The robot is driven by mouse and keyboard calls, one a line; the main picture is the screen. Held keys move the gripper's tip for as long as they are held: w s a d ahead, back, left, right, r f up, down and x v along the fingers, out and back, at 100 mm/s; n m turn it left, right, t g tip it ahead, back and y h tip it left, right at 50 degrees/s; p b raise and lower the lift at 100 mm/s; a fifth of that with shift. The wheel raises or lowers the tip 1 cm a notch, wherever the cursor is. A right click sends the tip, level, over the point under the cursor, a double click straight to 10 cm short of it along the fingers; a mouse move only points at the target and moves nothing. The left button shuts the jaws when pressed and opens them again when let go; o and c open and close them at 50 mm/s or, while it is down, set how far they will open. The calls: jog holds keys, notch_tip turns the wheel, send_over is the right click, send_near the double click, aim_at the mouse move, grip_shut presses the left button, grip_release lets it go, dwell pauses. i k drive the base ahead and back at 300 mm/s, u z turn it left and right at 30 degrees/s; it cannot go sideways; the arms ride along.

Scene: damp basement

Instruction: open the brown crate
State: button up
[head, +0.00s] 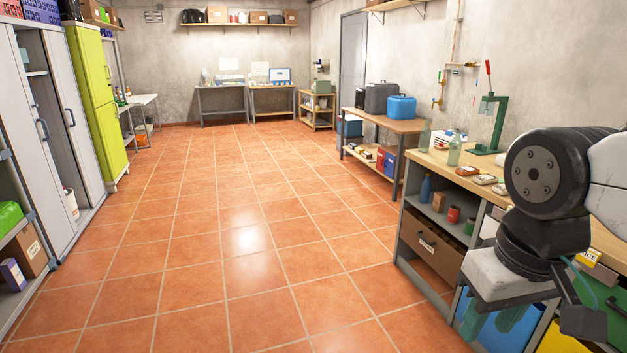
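The brown crate (432,252) sits in the lower bay of the wooden-topped workbench (440,160) on the right. Its front bears a dark handle (427,244) and a small pale label. The front looks about flush with the bench frame, so the crate appears pushed in; its inside is hidden. My gripper (545,298) hangs at the lower right, in front of the bench and to the right of the crate, apart from it. The fingers are partly out of clear view, so their opening cannot be told.
A blue bin (500,328) and a green one (603,300) sit under the bench near my arm. A blue bottle (425,189) and cans stand on the shelf above the crate. Grey lockers (55,120) line the left. The tiled floor (240,240) between is clear.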

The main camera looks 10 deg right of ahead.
aim_at(443, 252)
jog(key=z, duration=0.55)
jog(key=i, duration=1.9)
jog(key=z, duration=0.6)
jog(key=i, duration=0.7)
jog(key=z, duration=0.05)
